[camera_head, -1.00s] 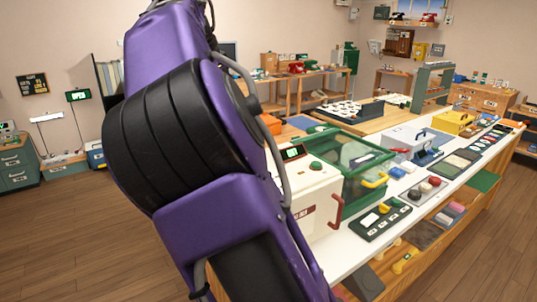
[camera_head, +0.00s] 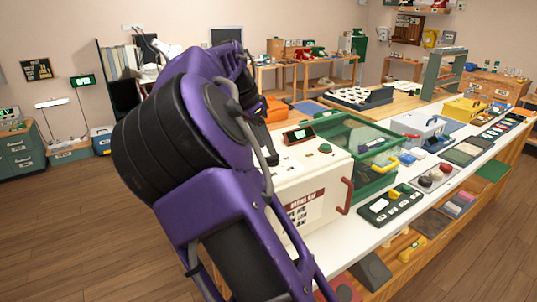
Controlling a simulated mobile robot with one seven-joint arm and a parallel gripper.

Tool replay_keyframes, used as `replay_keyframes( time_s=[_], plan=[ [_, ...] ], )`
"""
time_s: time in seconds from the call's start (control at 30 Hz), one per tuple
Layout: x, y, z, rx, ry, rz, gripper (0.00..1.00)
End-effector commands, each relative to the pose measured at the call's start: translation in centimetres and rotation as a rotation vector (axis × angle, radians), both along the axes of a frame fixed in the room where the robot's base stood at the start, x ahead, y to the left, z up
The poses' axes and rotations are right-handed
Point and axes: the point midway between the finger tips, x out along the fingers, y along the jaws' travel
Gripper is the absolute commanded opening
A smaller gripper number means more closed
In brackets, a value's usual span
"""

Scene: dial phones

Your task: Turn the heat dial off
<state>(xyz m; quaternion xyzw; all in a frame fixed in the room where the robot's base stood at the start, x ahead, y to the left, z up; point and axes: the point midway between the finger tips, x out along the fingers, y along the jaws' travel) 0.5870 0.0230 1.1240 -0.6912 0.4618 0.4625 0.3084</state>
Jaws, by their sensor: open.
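A white box-shaped appliance (camera_head: 318,190) with a red handle (camera_head: 347,196) stands on the white counter, just right of my arm. My purple and black arm covers the appliance's left side. My gripper's fingertips do not show; the far end of my arm lies behind its nearer links.
A green glass-sided case (camera_head: 372,160) stands right behind the appliance. A dark panel with buttons (camera_head: 390,203) and a pad with round knobs (camera_head: 433,181) lie on the counter (camera_head: 410,222). A shelf with small items runs below. Open wooden floor (camera_head: 90,220) lies at the left.

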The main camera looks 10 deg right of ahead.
Motion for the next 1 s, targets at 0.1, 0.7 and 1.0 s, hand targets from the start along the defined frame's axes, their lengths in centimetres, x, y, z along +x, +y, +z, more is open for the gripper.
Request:
replay_keyframes(
  time_s=[0.1,0.7,1.0],
  plan=[
    [0.2,-0.7,-1.7,-0.002,0.001,-0.003,0.49],
    [0.5,-1.2,-3.0,-0.001,-0.001,-0.001,0.27],
    [0.5,-1.2,-3.0,-0.001,-0.001,-0.001,0.00]
  ],
)
